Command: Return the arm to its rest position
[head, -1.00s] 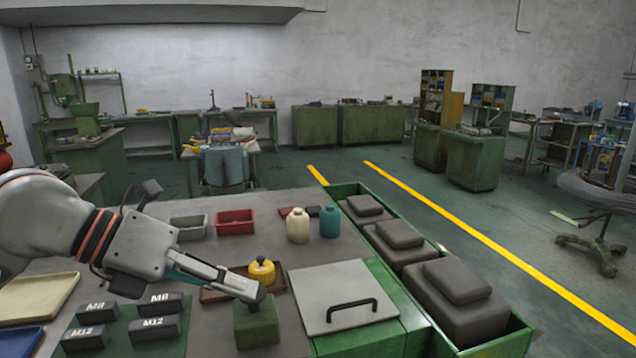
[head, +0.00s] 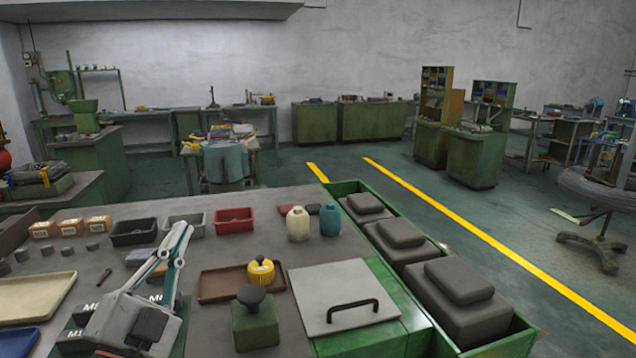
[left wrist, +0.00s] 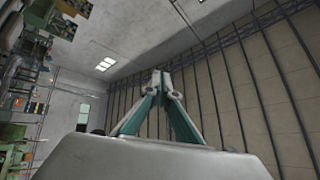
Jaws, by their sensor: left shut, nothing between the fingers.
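My left gripper (head: 181,240) is shut and empty in the head view, at the left of the bench, its fingers pointing up and away. In the left wrist view the closed fingers (left wrist: 161,78) stand against the wall and ceiling, with nothing between them. The arm covers part of the dark labelled blocks (head: 72,341) and the green mat below them. My right gripper does not show.
The grey bench (head: 225,262) carries a green block with a black knob (head: 254,322), a brown tray (head: 215,287) with a yellow container (head: 261,270), a grey lid with a black handle (head: 340,293), small bins (head: 234,221) and bottles (head: 298,224). Yellow-lined floor (head: 470,238) lies right.

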